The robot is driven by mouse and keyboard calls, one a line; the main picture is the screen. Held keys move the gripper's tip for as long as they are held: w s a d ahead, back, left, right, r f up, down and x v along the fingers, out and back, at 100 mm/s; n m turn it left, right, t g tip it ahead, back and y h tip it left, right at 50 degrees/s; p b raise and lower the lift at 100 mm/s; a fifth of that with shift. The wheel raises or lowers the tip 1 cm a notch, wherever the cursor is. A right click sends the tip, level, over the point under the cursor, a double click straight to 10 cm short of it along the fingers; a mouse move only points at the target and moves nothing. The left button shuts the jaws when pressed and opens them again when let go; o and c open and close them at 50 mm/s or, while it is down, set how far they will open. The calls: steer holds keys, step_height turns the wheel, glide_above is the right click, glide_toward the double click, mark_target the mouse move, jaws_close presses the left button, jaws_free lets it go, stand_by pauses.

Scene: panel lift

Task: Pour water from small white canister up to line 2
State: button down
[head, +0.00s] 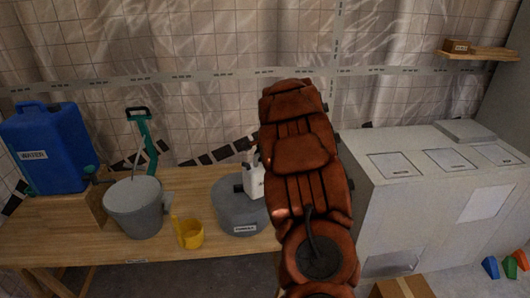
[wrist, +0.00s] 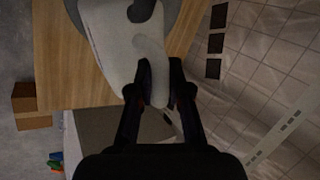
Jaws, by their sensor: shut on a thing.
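A small white canister (head: 254,181) shows in the head view over the grey labelled tub (head: 238,214), partly hidden behind my orange arm. In the wrist view the white canister (wrist: 110,45) fills the upper left, and my gripper (wrist: 158,85) is shut on its handle side. A grey rim shows behind the canister there. The canister's tilt, any water flow and any level line are not readable. A grey bucket (head: 138,212) stands left of the tub, with a yellow measuring cup (head: 190,236) between them.
A blue water tank (head: 50,150) sits on a wooden stand at the left of the wooden table (head: 70,240). A green-handled tool (head: 146,145) stands behind the bucket. A white cabinet (head: 440,185) stands to the right of my arm.

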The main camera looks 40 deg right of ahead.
steer(key=a+f+n+g+y, duration=0.2)
steer(key=a+n, duration=0.4)
steer(key=a, duration=0.7)
steer(key=a+f+n+g+y, duration=0.2)
steer(key=a+n, duration=0.5)
steer(key=a, duration=0.7)
steer(key=s+a+f+n+g+y, duration=0.1)
steer(key=a+n+y, duration=0.3)
steer(key=a, duration=1)
steer(key=f+n+g, duration=0.1)
steer(key=n, duration=0.2)
steer(key=shift+a+f+g, duration=0.15)
steer(key=shift+g, duration=0.15)
